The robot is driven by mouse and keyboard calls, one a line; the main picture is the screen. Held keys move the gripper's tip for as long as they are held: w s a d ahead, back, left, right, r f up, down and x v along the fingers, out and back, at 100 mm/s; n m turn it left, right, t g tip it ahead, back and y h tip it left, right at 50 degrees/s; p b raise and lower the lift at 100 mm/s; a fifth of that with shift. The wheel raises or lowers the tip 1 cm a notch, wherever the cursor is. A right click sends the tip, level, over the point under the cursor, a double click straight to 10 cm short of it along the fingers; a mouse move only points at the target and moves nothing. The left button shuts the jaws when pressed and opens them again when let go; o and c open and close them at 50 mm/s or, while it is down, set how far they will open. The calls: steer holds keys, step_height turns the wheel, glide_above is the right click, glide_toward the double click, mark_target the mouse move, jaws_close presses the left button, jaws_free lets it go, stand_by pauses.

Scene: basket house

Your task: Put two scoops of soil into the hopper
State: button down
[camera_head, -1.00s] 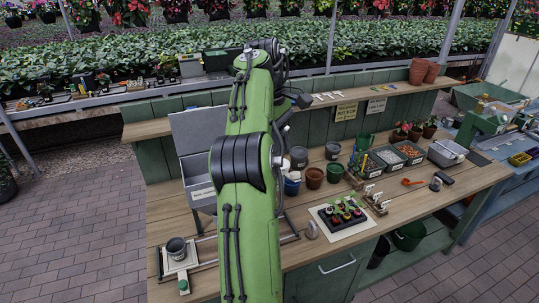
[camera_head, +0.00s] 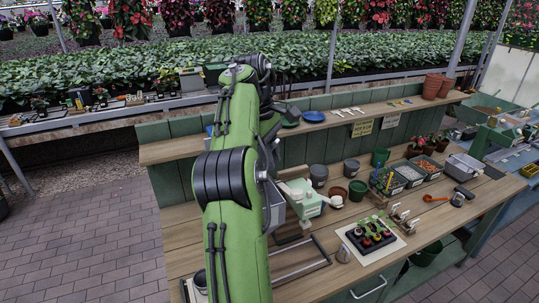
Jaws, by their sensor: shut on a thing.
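My green arm rises through the middle of the view and blocks much of the bench behind it. A metal rail frame (camera_head: 305,268) lies on the bench right of the arm. I cannot pick out a scoop or loose soil.
Farther right are filled trays (camera_head: 412,174), a grey tub (camera_head: 462,166) and an orange tool (camera_head: 435,198). A seedling tray (camera_head: 370,240) sits near the front edge. A shelf (camera_head: 340,122) runs along the back.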

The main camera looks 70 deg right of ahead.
steer(key=s+a+f+n+h+b, duration=0.1)
steer(key=a+f+h+b, duration=0.3)
steer(key=h+b, duration=0.8)
steer(key=f+b, duration=0.1)
steer(key=b, duration=0.5)
steer(key=shift+s+n+h, duration=0.2)
steer(key=shift+n+h, duration=0.1)
stand_by(0.7)
